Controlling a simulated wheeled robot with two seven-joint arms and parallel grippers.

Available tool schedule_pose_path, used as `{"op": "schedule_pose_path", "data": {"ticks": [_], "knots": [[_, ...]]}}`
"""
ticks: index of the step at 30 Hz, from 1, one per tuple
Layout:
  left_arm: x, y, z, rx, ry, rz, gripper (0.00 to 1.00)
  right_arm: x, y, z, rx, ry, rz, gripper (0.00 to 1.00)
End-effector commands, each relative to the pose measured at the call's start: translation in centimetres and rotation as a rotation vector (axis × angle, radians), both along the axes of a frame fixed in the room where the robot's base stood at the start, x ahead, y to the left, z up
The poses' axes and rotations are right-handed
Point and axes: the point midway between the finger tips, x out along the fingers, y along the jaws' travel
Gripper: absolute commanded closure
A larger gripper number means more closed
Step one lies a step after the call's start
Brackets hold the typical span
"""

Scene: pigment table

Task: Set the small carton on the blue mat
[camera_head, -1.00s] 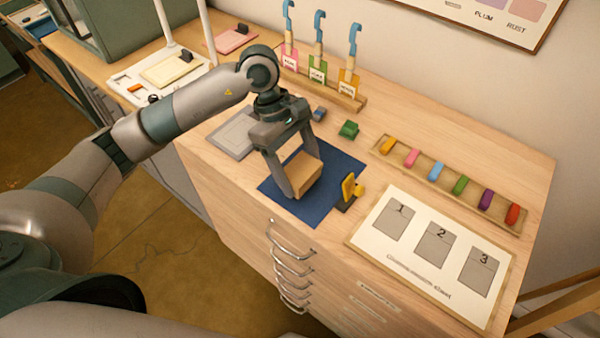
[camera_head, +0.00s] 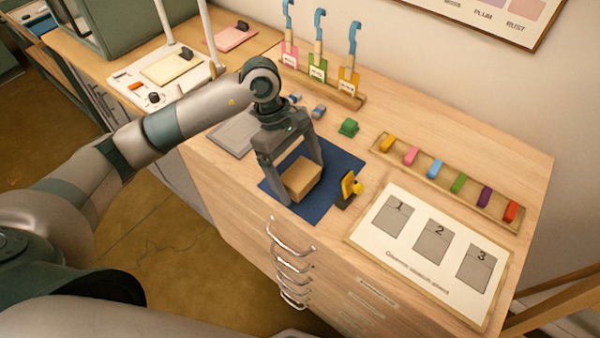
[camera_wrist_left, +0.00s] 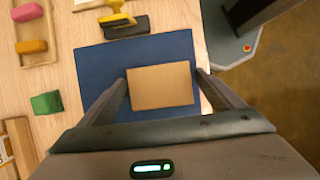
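The small carton (camera_head: 301,179) is a plain tan box. It sits on the blue mat (camera_head: 325,205), and in the left wrist view the carton (camera_wrist_left: 160,86) lies within the mat (camera_wrist_left: 95,62), close to one edge. My left gripper (camera_head: 303,184) is open above the mat, with one finger on each side of the carton. In the left wrist view a narrow gap shows between the carton and each finger of my left gripper (camera_wrist_left: 161,76). My right gripper is in neither view.
A yellow-handled tool on a dark base (camera_head: 348,188) stands at the mat's right edge. A green block (camera_head: 348,127) and a grey plate (camera_head: 234,134) are near. A numbered sheet (camera_head: 418,292) and a tray of coloured blocks (camera_head: 399,164) lie right.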

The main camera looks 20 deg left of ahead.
Motion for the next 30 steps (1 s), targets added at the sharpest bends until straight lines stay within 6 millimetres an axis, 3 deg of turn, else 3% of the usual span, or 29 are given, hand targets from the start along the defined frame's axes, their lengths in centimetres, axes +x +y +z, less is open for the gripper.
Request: {"op": "schedule_pose_path", "data": {"ticks": [14,21,24,30], "knots": [[0.1,0.1,0.4,-0.001,-0.002,0.001,0.13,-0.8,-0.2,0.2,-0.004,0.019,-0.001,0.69],[0.6,1.3,3.3,0.0,-0.006,0.0,0.13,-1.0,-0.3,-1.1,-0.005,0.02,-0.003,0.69],[0.8,1.9,4.9,0.001,-0.006,0.001,0.13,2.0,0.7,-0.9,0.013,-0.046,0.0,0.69],[1.3,3.2,8.1,0.0,-0.005,0.001,0.13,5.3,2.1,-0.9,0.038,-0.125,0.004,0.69]]}}
